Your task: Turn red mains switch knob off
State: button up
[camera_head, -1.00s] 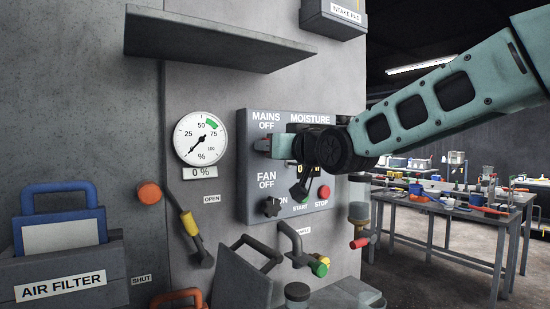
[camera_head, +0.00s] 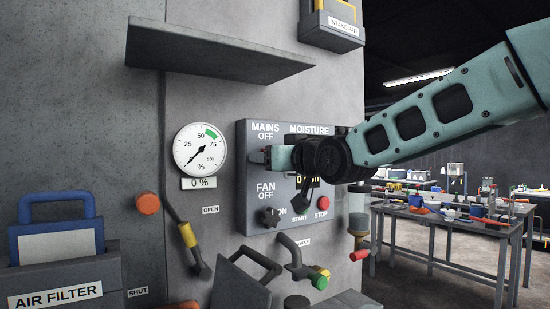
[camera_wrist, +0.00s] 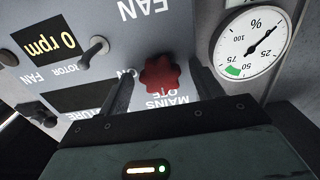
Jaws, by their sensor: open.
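The red mains knob (camera_wrist: 162,74) sits on the grey control panel (camera_head: 247,213) by the upside-down MAINS OFF lettering in the wrist view. My gripper (camera_wrist: 162,88) is open, with one dark finger on each side of the knob. Gaps show between the fingers and the knob; I cannot tell how far the fingertips are from the panel face. In the head view my gripper (camera_head: 266,156) is in front of the panel's upper left, just under the MAINS OFF label, and hides the knob.
A round gauge (camera_head: 199,149) is left of the panel; it also shows in the wrist view (camera_wrist: 250,44). Below are a dark fan knob (camera_head: 270,217) and a red stop button (camera_head: 322,202). A shelf (camera_head: 215,50) juts out above. An orange knob (camera_head: 148,204) sticks out at lower left.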

jog(key=shift+s, duration=0.1)
jog(key=b+v, duration=0.2)
jog(key=v, duration=1.5)
jog(key=shift+d, duration=0.15)
